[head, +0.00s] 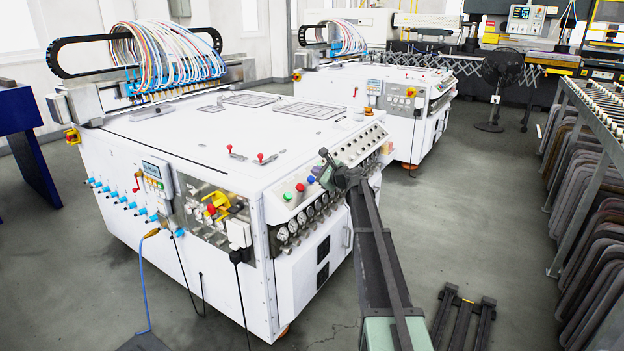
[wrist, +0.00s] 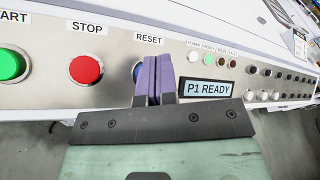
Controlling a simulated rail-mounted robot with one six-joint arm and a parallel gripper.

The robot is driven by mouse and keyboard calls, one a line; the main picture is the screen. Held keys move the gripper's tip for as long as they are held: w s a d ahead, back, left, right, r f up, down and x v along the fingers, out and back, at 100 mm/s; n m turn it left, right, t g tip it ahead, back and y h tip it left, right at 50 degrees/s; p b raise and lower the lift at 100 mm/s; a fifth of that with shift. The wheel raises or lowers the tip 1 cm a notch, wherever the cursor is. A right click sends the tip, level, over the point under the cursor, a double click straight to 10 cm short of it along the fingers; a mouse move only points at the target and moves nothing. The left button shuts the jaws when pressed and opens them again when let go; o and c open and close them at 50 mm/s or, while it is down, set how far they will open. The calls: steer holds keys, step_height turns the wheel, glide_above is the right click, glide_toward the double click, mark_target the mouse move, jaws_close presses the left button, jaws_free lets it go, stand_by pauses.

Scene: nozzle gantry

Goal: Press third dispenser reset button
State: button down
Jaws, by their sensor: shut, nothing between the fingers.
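The blue reset button (wrist: 137,69) sits under a RESET label in the wrist view, mostly hidden behind my fingers. In the head view the same blue button (head: 311,180) is on the near machine's front panel, right of the green and red buttons. My gripper (wrist: 158,64) is shut and empty, with its purple fingertips in front of the reset button's right side. I cannot tell whether they touch it. In the head view my gripper (head: 320,168) is at the panel's upper edge, beside the button. A display (wrist: 208,88) right of the fingers reads P1 READY.
The red STOP button (wrist: 86,69) and green START button (wrist: 10,65) are left of my fingers. Small lamps (wrist: 208,59) and several knobs (wrist: 262,95) are to the right. Gauges (head: 302,217) line the panel below. A similar second machine (head: 385,100) stands behind.

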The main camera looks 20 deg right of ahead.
steer(key=r+p, duration=0.1)
steer(key=s+d+r+p, duration=0.1)
steer(key=s+r+p, duration=0.1)
steer(key=r, duration=0.1)
steer(key=shift+s+d, duration=0.1)
steer(key=shift+d, duration=0.15)
stand_by(0.4)
steer(key=s+a+f+n+g+h, duration=0.2)
steer(key=s+a+f+n+g, duration=0.45)
steer(key=s, duration=0.85)
steer(key=s+a+f+n+g+h, duration=0.2)
steer(key=s+a+f+n+g, duration=0.15)
steer(key=s+a+n, duration=0.9)
steer(key=s+a+f+n+g+h, duration=0.2)
steer(key=s+a+f+n+g, duration=0.3)
steer(key=s, duration=1.3)
step_height(320, 180, up, 18)
steer(key=w+a+p, duration=0.1)
steer(key=a+p, duration=0.1)
steer(key=p, duration=1.5)
steer(key=shift+w+a+n, duration=0.25)
steer(key=shift+w+n, duration=0.1)
steer(key=shift+n, duration=0.05)
